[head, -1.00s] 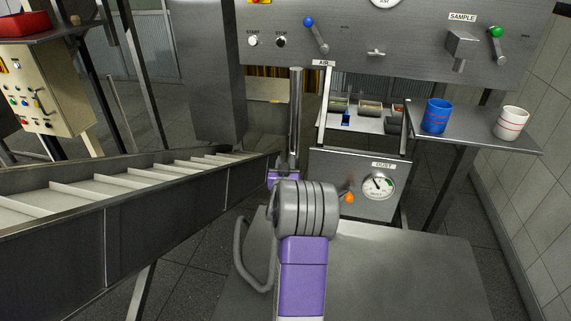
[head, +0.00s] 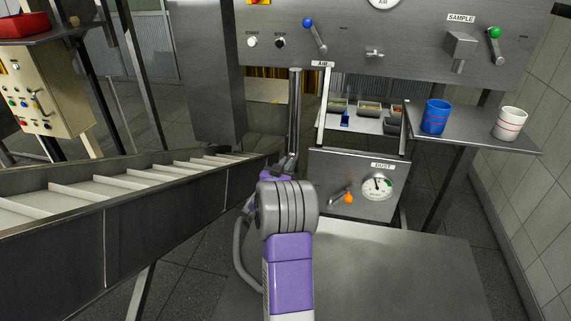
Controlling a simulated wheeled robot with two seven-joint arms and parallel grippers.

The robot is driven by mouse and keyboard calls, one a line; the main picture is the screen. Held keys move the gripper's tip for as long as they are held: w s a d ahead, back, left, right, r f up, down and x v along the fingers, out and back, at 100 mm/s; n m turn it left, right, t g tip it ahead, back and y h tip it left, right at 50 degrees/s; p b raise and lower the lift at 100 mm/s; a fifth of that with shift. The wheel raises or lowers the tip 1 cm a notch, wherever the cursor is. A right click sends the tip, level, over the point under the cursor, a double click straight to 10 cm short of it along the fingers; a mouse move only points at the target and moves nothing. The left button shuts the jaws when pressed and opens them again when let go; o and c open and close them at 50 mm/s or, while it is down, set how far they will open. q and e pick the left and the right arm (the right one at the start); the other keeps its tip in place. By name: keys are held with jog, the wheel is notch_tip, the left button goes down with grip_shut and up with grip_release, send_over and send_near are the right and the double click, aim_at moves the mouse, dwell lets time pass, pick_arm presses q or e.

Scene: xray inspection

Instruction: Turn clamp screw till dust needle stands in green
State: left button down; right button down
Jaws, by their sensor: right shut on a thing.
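The DUST gauge (head: 377,187) is a round white dial on a grey panel right of centre. Its dark needle points nearly straight up, and a green zone lies at the dial's upper right. The needle appears just left of the green. My right arm reaches up from the bottom centre. My right gripper (head: 286,166), partly hidden by its own wrist, is shut at the foot of the upright metal pipe (head: 295,110). The clamp screw in its grip is mostly hidden, so its shape cannot be made out. My left gripper is not in view.
A lever with an orange knob (head: 348,198) sits left of the gauge. A slatted conveyor (head: 150,178) runs along the left. A blue cup (head: 435,117) and a white cup (head: 508,124) stand on the right shelf (head: 475,134). A bare metal surface (head: 400,275) lies at front right.

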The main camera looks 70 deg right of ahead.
jog(key=shift+r+m+g, duration=0.1)
jog(key=shift+m+g, duration=0.3)
jog(key=shift+s, duration=0.1)
jog(key=c, duration=1.2)
grip_release()
jog(key=shift+c, duration=0.2)
jog(key=a, duration=0.7)
jog(key=shift+w+a, duration=0.3)
